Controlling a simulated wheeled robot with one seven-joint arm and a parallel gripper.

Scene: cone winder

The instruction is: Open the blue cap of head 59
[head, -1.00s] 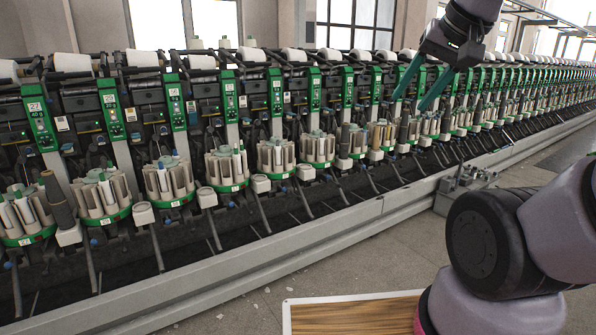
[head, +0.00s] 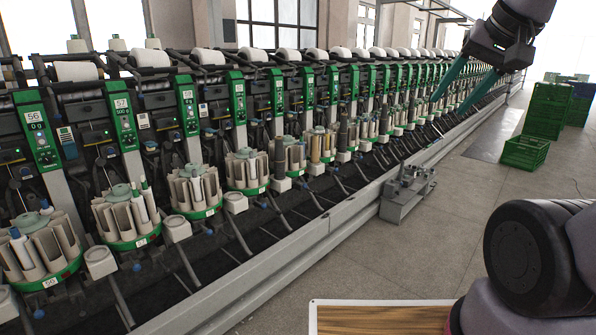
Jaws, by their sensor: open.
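The winder heads stand in a long row with green number panels. The panels at the left read 56 (head: 37,135) and 57 (head: 124,122). By counting on, the fourth green panel (head: 237,97) looks like head 59, but its number is too small to read. The round bobbin magazine (head: 247,171) with a green rim stands below it. Small blue parts show low on several heads, one below head 57 (head: 136,266). I cannot tell a blue cap on head 59 or its state. My gripper (head: 447,106) is open and empty, its teal fingers spread, raised at the upper right, apart from the heads.
A grey box-like unit (head: 407,191) stands on the floor by the machine's front rail (head: 290,248). Green crates (head: 525,152) stand at the far right, some stacked.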

